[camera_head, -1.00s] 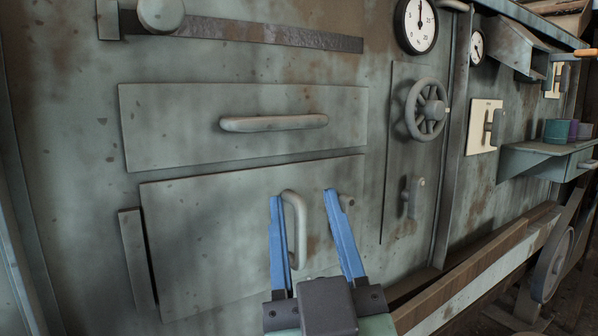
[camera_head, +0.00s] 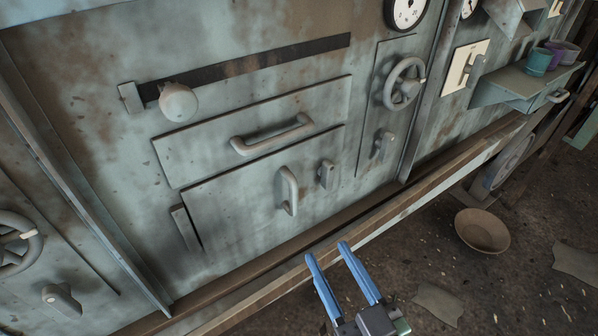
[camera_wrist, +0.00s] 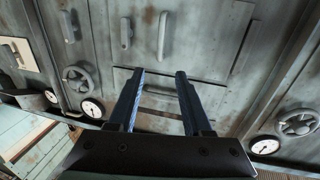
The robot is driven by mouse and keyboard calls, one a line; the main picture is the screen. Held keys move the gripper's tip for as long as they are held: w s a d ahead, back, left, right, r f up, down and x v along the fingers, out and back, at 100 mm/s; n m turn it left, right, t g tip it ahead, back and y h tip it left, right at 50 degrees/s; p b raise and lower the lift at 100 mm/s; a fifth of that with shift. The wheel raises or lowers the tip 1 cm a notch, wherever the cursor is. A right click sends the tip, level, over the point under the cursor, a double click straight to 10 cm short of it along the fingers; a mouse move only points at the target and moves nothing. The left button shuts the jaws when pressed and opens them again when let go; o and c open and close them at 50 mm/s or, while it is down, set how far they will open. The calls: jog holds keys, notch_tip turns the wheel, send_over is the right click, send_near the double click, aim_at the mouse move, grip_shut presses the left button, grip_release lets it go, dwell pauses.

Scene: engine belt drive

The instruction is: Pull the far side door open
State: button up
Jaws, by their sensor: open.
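A grey-green metal wall carries a low door panel (camera_head: 232,197) with an upright bar handle (camera_head: 288,190) and a small latch (camera_head: 327,174) to its right. The panel looks shut and flush with the wall. The same bar handle appears in the wrist view (camera_wrist: 162,35), beyond my fingers. My gripper (camera_head: 326,249) is open and empty, with two blue fingers. In the head view it shows below and right of the bar handle, in front of the wooden beam. I cannot tell for certain which panel the task calls the far side door.
A drawer-like panel (camera_head: 170,165) with a horizontal handle (camera_head: 272,136) sits above. A handwheel (camera_head: 404,84) is to the right, and a shelf (camera_head: 500,90) holds cups. A wooden beam (camera_head: 375,213) runs along the wall's foot. A bowl (camera_head: 482,231) lies on the floor.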

aim_at(296, 195)
jog(key=x, duration=1.2)
jog(key=shift+w+a, duration=0.1)
jog(key=shift+w, duration=0.25)
jog(key=shift+c, duration=0.3)
grip_shut()
dwell(0.7)
